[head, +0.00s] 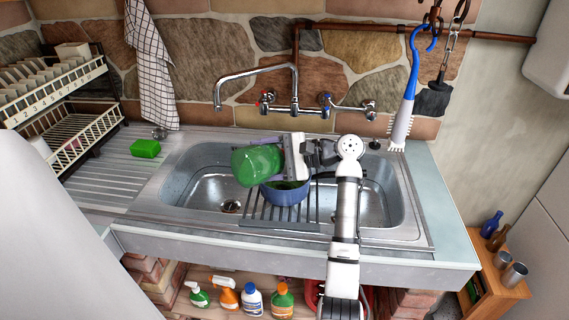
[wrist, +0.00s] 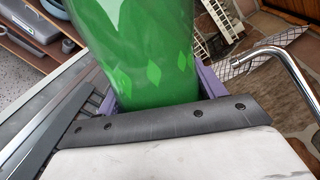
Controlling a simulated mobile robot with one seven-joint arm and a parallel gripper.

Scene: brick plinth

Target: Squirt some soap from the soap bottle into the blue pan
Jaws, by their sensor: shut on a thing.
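The green soap bottle (head: 255,165) is tilted well over, close to lying on its side, above the left part of the blue pan. My gripper (head: 284,158) is shut on it from the right. The bottle's nozzle cannot be made out. The bottle also fills the upper middle of the wrist view (wrist: 150,60), between the purple fingers. The blue pan (head: 286,196) stands on a rack over the sink, below the bottle and gripper. Some green shows at the pan's inside; I cannot tell whether it is soap.
The dark slatted rack (head: 262,212) crosses the sink (head: 190,190). The tap (head: 255,72) rises behind the bottle. A green sponge (head: 146,148) lies on the drainboard at left, near a dish rack (head: 75,140). A blue-handled brush (head: 405,105) hangs at right. Several bottles stand below.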

